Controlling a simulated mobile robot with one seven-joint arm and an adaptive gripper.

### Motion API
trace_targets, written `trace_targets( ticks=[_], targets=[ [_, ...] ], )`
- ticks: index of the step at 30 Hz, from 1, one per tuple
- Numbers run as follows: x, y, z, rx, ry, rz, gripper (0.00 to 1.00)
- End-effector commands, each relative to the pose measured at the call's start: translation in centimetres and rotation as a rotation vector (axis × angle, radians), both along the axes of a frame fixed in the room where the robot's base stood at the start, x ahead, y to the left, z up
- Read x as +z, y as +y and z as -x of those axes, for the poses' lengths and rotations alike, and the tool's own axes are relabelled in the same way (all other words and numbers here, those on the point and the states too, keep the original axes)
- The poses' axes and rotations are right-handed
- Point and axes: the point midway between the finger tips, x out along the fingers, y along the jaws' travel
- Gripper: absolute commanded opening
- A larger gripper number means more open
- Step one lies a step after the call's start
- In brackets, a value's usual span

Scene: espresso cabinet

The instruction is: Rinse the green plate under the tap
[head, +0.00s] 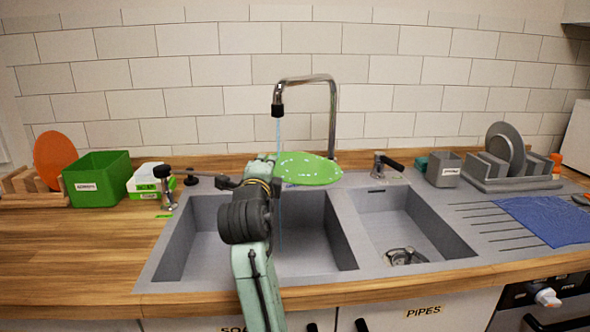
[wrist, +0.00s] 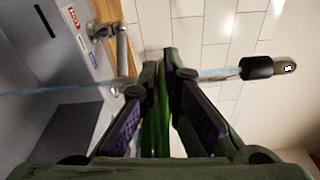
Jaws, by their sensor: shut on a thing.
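The green plate (head: 310,169) is held up above the left sink basin, its face with small wet-looking spots turned toward the head camera. My gripper (head: 274,172) is shut on the plate's left edge. In the wrist view the plate (wrist: 157,112) shows edge-on between the two fingers of my gripper (wrist: 158,75). The tap (head: 307,80) arches over the left basin. A thin blue stream of water (head: 278,132) falls from its black nozzle (head: 277,110) by the plate's left part; it also crosses the wrist view (wrist: 205,75). Whether the stream hits the plate is hard to tell.
The right sink basin (head: 405,222) is empty except for its drain. A grey dish rack (head: 500,172) and blue cloth (head: 545,219) lie right.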

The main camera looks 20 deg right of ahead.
Motion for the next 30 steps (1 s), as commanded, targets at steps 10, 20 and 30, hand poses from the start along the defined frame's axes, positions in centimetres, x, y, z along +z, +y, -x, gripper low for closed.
trace_targets(
  ticks=[10, 20, 30],
  targets=[
    [0.1, -0.1, 0.4, 0.001, -0.003, 0.001, 0.0],
    [0.1, 0.4, 3.0, 0.002, -0.004, 0.001, 0.0],
    [0.1, 0.9, 5.6, 0.002, -0.003, 0.001, 0.0]
  ],
)
